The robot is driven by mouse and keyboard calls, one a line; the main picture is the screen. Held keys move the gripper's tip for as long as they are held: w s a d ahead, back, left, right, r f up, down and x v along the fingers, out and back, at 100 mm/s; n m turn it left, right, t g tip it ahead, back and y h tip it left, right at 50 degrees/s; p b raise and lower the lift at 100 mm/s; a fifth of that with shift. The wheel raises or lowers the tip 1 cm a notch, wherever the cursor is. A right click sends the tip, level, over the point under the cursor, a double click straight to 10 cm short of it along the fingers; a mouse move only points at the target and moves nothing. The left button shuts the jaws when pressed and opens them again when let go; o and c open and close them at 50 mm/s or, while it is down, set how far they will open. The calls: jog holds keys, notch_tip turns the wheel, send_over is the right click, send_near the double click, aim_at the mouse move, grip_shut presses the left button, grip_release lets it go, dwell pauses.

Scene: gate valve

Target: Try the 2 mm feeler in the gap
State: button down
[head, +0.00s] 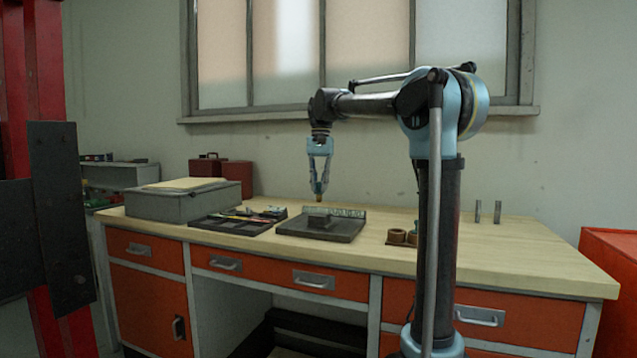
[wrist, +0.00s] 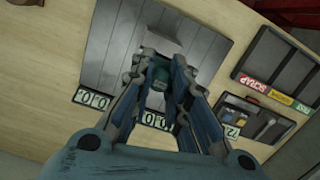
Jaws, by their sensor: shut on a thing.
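My gripper (head: 319,190) points down above the dark plate (head: 345,233) on the bench. It is shut on a small piece whose brownish tip (head: 319,197) shows below the fingers. In the wrist view a dark teal piece (wrist: 159,76) lies between the fingertips; I cannot tell its thickness or read a mark on it. A grey block (head: 318,221) stands on the plate under the gripper, and it also shows in the wrist view (wrist: 162,33). The held piece appears above the plate. The gap is not clearly visible in either view.
A dark tray (head: 228,224) with labelled sections lies to the left, beside a grey case (head: 173,200). Brass-coloured rings (head: 397,237) and short posts (head: 478,211) stand to the right.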

aim_at(320, 195)
jog(key=shift+f, duration=1.75)
dwell(0.4)
jog(key=shift+f, duration=1.65)
dwell(2.4)
jog(key=shift+r, duration=1.3)
dwell(0.5)
